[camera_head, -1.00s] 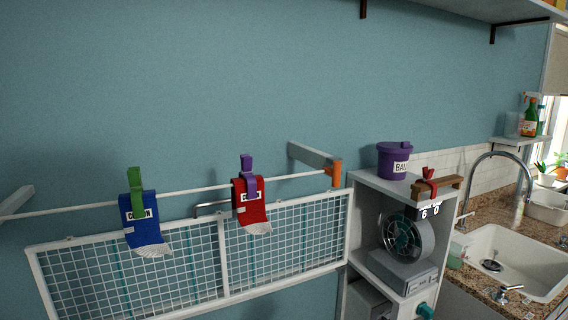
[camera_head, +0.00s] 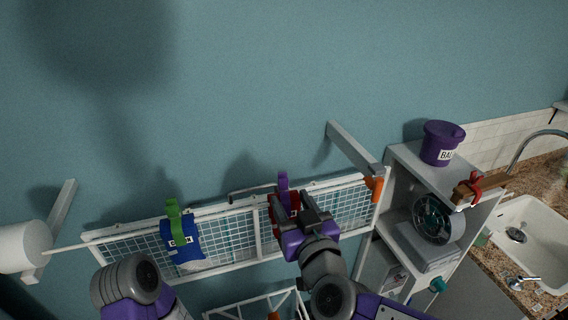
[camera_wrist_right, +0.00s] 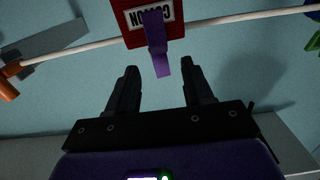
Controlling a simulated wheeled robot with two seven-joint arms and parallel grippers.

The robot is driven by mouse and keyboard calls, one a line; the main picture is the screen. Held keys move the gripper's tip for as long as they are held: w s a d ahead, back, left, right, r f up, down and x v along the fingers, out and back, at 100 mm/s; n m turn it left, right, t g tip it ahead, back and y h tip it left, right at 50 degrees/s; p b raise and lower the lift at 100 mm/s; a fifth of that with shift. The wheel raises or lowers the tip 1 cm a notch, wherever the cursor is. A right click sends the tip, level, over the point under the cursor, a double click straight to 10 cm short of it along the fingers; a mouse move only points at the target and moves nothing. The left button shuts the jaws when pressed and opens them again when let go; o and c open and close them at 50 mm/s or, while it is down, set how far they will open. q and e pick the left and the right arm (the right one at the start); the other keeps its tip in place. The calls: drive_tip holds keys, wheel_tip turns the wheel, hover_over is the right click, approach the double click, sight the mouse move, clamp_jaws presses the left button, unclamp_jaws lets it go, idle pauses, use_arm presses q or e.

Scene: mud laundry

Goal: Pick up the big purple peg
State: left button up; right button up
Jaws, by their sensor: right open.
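The big purple peg (camera_head: 283,184) clips a red sock (camera_head: 276,203) to the white rail. In the right wrist view the peg (camera_wrist_right: 157,42) hangs over the red cloth (camera_wrist_right: 130,22), which has a white label reading COTTON. My right gripper (camera_head: 294,203) is in front of the red sock and covers much of it. In the right wrist view my right gripper (camera_wrist_right: 157,72) is open and empty, with the peg's end between and just beyond its fingertips. My left gripper is not seen; a left arm link shows at the bottom of the head view.
A green peg (camera_head: 173,218) holds a blue sock (camera_head: 184,247) on the same rail. A white wire rack (camera_head: 222,240) hangs behind. An orange peg (camera_head: 374,187) is at the rail's right end, near a shelf unit with a purple bucket (camera_head: 442,142).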

sight(285, 189)
drive_tip(key=shift+s+r, duration=0.1)
drive_tip(key=shift+r, duration=0.6)
drive_tip(key=shift+w+a, duration=0.15)
drive_tip(key=shift+w, duration=0.1)
drive_tip(key=x, duration=0.4)
drive_tip(key=f+x, duration=0.1)
drive_tip(key=x, duration=0.1)
drive_tip(key=shift+w, duration=0.4)
drive_tip(key=shift+s, duration=0.1)
drive_tip(key=shift+c, duration=0.9)
clamp_jaws()
